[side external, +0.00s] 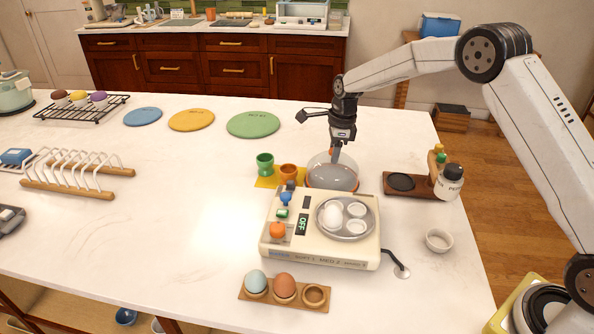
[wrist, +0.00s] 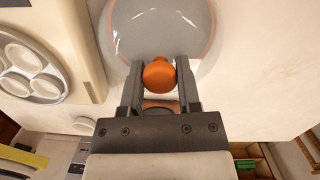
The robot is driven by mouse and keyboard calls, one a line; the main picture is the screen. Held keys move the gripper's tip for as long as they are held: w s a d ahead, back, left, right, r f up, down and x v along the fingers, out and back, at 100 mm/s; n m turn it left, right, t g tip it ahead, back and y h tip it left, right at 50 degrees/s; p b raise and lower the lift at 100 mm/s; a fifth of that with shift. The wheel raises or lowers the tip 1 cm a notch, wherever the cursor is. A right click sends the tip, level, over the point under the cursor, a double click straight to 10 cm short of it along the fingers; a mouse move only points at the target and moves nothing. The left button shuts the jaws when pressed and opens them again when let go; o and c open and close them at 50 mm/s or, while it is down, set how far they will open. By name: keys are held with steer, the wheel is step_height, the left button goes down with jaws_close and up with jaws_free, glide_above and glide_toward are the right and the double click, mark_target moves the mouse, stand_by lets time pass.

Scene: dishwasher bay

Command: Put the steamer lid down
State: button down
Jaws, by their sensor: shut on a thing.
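The steamer lid (side external: 332,173) is a clear dome with an orange knob. It sits low at or just above the counter behind the egg steamer; I cannot tell if it touches. My gripper (side external: 336,150) points down over it and is shut on the knob. In the wrist view the orange knob (wrist: 159,74) lies between the fingers of my gripper (wrist: 160,80), with the dome (wrist: 195,35) around it.
Green (side external: 265,163) and orange (side external: 288,172) egg cups stand on a yellow mat left of the lid. A dark wooden tray (side external: 405,192) with bottles is to the right, and a small white bowl (side external: 439,239) nearer. An egg holder (side external: 262,295) stands in front.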

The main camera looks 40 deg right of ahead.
mark_target(341, 162)
steer(key=shift+f, duration=0.2)
steer(key=shift+c, duration=1.5)
jaws_free()
steer(key=shift+r, duration=0.1)
step_height(341, 162, up, 12)
steer(key=d, duration=0.1)
steer(key=shift+s+d, duration=0.15)
steer(key=shift+s, duration=0.25)
steer(key=s+a+f+n, duration=0.1)
steer(key=s+f+n, duration=0.2)
steer(key=s+n, duration=0.5)
steer(key=s+a+f+n+t, duration=0.1)
steer(key=s+a+f+n, duration=0.1)
steer(key=s+n, duration=0.6)
steer(key=s+a+f+n+h, duration=0.1)
steer(key=s+a+f+n, duration=0.1)
steer(key=s+f+n, duration=0.3)
steer(key=s+n, duration=0.3)
steer(key=s, duration=0.3)
steer(key=shift+s+a+n+t, duration=0.2)
steer(key=shift+s+n+t, duration=0.2)
